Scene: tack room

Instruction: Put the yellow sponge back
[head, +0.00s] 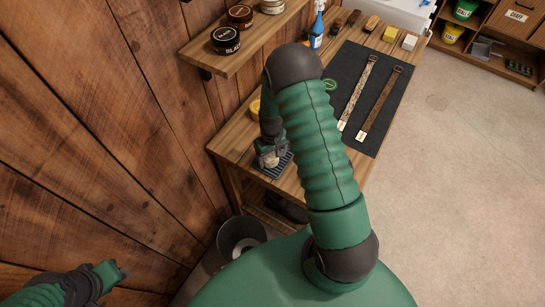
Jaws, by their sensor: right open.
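A yellow block (390,34), which looks like a sponge, sits near the far end of the wooden workbench (233,157), beside a pale block (409,42). A second yellow thing (255,107) lies by the wall, partly hidden behind my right arm; I cannot tell what it is. My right gripper (272,163) points down over a dark ridged tray (281,166) at the bench's near end. It is open, and I see nothing held in it. My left gripper (118,271) is at the lower left, away from the bench; its jaws are unclear.
A dark mat (378,112) with two straps covers the bench's middle. Brushes (352,19) and a blue bottle (316,30) stand at the back. A wall shelf (213,60) holds round tins. A bin (241,237) stands below. Open floor lies at the right.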

